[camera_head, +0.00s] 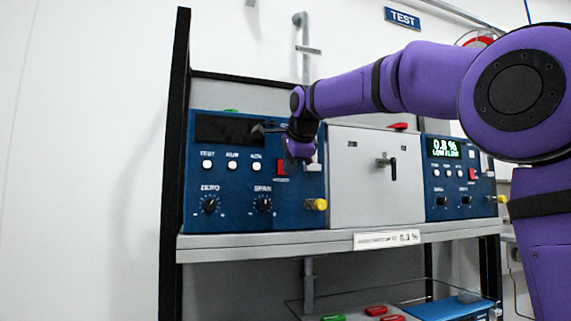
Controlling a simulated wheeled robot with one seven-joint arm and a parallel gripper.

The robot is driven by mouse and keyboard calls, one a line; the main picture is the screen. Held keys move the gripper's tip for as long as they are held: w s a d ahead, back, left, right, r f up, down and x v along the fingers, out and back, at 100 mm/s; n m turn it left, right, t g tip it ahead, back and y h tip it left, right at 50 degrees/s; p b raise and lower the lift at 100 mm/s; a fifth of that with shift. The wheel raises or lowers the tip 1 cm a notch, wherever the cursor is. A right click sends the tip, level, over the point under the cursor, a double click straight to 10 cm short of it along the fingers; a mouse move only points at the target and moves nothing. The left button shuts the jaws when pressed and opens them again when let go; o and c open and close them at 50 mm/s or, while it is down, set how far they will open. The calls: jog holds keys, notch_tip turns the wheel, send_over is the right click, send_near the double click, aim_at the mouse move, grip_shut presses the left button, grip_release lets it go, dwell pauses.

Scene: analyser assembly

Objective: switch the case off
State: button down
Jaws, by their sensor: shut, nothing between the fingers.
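A blue analyser case (232,212) stands on the left of the shelf. Its display (226,130) is dark, with a row of white buttons and the ZERO and SPAN knobs below. A red switch (281,168) is at its right side. My gripper (299,150) is shut and empty, in front of the case's upper right part, close beside the red switch. I cannot tell whether it touches the panel, and its fingertips are hard to make out. A second blue case (452,205) on the right has a lit display reading 0.8 % LOW FLOW and its own red switch (473,175).
A grey box (360,200) with a black handle (393,168) stands between the blue cases. The shelf edge (270,241) bears a label (387,239). A black post (175,150) bounds the left. Red and green pieces lie lower down.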

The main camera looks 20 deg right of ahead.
jog(key=s+r, duration=0.5)
jog(key=s, duration=0.4)
jog(key=s+d+f+n+g, duration=0.2)
jog(key=s+f+n, duration=0.7)
jog(key=s+f, duration=0.5)
jog(key=s+d+f+n+g, duration=0.1)
jog(key=s+d+f+n, duration=0.1)
jog(key=s+f+n, duration=0.7)
jog(key=s+f, duration=0.6)
jog(key=f, duration=0.6)
jog(key=shift+d+g, duration=0.15)
jog(key=shift+g, duration=0.25)
jog(key=shift+s, duration=0.1)
